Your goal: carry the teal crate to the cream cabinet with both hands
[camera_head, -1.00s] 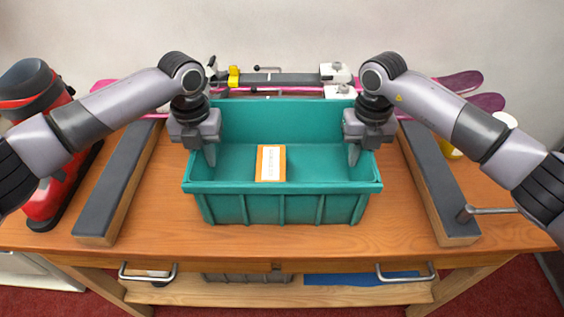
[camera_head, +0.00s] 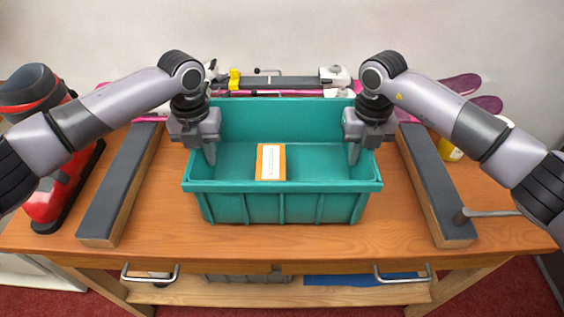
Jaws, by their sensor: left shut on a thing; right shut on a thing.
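The teal crate (camera_head: 282,207) is upright over the middle of the wooden bench, between my two grippers. A small orange and white box (camera_head: 271,162) is inside it. My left gripper (camera_head: 207,150) is shut on the crate's left wall. My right gripper (camera_head: 356,150) is shut on its right wall. Whether the crate's base touches the bench top is hard to tell. The cream cabinet is not clearly in view; a pale panel (camera_head: 38,270) shows at the lower left edge, partly hidden by the bench.
Grey-topped bars (camera_head: 122,185) and (camera_head: 436,185) lie on the bench (camera_head: 390,236) left and right of the crate. A red and black ski boot (camera_head: 60,190) stands at the left. Pink skis (camera_head: 462,82) and a clamp (camera_head: 335,76) lie behind. A metal lever (camera_head: 485,212) sticks out at right.

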